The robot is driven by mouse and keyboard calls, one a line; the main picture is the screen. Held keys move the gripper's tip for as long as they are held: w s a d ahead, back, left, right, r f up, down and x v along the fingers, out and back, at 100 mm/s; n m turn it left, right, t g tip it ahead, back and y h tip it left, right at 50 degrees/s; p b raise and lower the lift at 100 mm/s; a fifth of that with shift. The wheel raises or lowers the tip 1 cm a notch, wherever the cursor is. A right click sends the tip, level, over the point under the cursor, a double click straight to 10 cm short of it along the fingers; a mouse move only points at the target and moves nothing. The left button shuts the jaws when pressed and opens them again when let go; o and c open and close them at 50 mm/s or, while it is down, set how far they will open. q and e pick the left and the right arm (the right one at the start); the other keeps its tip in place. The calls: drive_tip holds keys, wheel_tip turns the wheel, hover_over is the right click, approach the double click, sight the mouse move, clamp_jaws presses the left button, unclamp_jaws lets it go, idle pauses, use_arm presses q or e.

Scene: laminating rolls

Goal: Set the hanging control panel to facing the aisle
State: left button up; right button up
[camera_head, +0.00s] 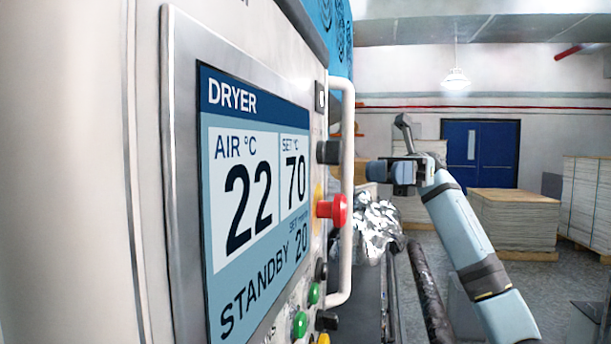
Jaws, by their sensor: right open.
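The control panel (187,140) fills the left of the view, very close and seen at a slant. Its screen (255,190) reads DRYER, air 22, set 70, STANDBY 20. A white vertical bar handle (347,200) stands out from the panel's right edge. My right gripper (378,172) is open and empty, to the right of the handle and apart from it in the picture. It points left toward the handle; its fingers are small and partly unclear. My left gripper is not in view. The panel's hanging mount is not clearly visible.
A red mushroom button (333,210), a black knob (328,152) and green buttons (300,324) stick out near the handle. Foil-like material (375,232) and a dark roll (428,290) lie beyond. Stacked sheets (515,222) and blue doors (480,153) are farther back, with open floor between.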

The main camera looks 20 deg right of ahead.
sight(351, 172)
drive_tip(key=p+x, duration=0.1)
drive_tip(key=x, duration=0.3)
drive_tip(key=p+x, duration=0.1)
drive_tip(key=x, duration=0.3)
drive_tip(key=p+x, duration=0.1)
drive_tip(key=x, duration=0.3)
drive_tip(key=shift+s+a+r, duration=0.15)
drive_tip(key=shift+s+r, duration=0.15)
drive_tip(key=shift+s, duration=0.2)
drive_tip(key=shift+s+a+f, duration=0.1)
drive_tip(key=shift+a, duration=0.4)
clamp_jaws()
